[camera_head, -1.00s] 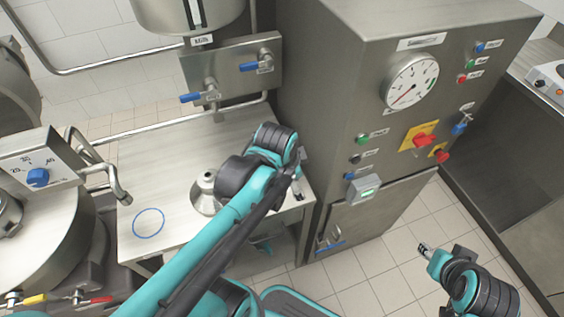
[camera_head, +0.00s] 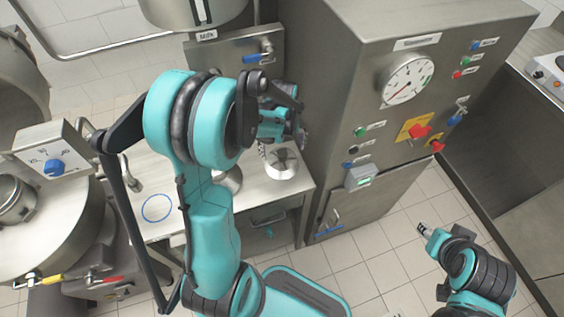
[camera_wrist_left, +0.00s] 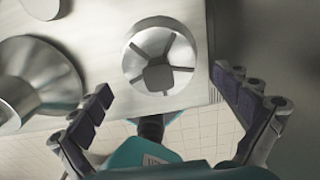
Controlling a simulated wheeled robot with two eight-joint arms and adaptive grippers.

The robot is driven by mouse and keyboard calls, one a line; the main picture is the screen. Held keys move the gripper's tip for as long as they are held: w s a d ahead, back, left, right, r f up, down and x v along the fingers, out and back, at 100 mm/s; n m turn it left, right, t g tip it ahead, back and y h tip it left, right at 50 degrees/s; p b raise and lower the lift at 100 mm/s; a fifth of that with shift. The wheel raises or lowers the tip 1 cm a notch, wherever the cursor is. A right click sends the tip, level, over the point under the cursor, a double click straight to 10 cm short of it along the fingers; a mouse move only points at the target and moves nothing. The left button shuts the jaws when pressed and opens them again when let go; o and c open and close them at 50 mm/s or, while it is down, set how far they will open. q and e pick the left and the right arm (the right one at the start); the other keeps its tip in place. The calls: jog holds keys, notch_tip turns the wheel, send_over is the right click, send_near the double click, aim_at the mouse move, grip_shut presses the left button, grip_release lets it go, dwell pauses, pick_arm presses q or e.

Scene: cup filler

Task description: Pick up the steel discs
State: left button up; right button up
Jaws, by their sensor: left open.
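My right gripper (camera_head: 423,230) is over the floor at the right.
The steel cabinet (camera_head: 345,110) with gauge and knobs rises just right of the table (camera_head: 255,196). A milk tank (camera_head: 195,12) with a blue-handled valve panel is behind. A blue ring (camera_head: 157,208) marks clear tabletop at the left. A heated vessel stands at far left.

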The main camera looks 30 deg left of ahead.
aim_at(282, 153)
pick_arm(q)
notch_tip(282, 153, down, 4)
jog(key=shift+f+b, duration=0.25)
jog(key=shift+b, duration=0.7)
jog(key=shift+r, duration=0.1)
jog(key=shift+r, duration=0.1)
jog(key=c, duration=1.7)
